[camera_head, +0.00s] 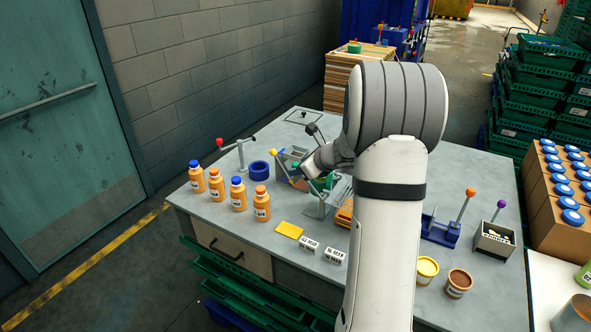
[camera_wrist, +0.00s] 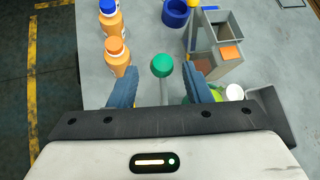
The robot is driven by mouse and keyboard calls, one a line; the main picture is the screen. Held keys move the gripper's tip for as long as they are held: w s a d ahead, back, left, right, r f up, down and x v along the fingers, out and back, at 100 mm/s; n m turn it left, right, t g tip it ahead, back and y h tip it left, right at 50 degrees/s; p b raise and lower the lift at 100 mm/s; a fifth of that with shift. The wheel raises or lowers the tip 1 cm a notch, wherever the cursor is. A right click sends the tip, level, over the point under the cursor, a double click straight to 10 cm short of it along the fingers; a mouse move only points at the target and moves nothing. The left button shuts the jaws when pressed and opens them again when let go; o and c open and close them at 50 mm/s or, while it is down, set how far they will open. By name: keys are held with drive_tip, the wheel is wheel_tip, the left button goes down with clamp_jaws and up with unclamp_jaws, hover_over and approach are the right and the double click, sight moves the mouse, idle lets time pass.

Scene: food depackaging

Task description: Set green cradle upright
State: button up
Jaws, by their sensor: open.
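A green ball knob (camera_wrist: 162,64) on a thin grey rod shows in the wrist view, likely part of the green cradle. My gripper (camera_wrist: 162,78) is open, with one blue finger on each side of the rod. The knob is at about the level of the fingertips, and neither finger visibly touches it. The rod's lower end is hidden behind my gripper body. In the head view, my gripper (camera_head: 308,170) is over the middle of the table, beside a green patch (camera_head: 320,183). My arm hides much there, so I cannot tell how the cradle lies.
Several orange bottles (camera_head: 238,194) stand left of the gripper, with a blue ring (camera_head: 258,170) behind. A grey compartment box (camera_wrist: 232,62) is close to the right finger. A yellow card (camera_head: 289,230) lies in front. A blue stand (camera_head: 440,230) is right of my arm.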

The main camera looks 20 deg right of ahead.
drive_tip(key=v, duration=0.4)
drive_tip(key=shift+s+r, duration=0.1)
drive_tip(key=shift+s, duration=0.1)
drive_tip(key=s+a+r+n+g+y+b, duration=0.1)
drive_tip(key=s+a+r+n+g+b, duration=0.2)
drive_tip(key=s+a+n, duration=1.2)
drive_tip(key=s+a+f+n+g+h, duration=0.2)
drive_tip(key=s+n+g+h, duration=0.1)
drive_tip(key=s+n, duration=1.1)
drive_tip(key=shift+s+a+f+n+g+h, duration=0.15)
drive_tip(key=shift+s+a+n+g+h, duration=0.15)
drive_tip(key=shift+s+h, duration=0.55)
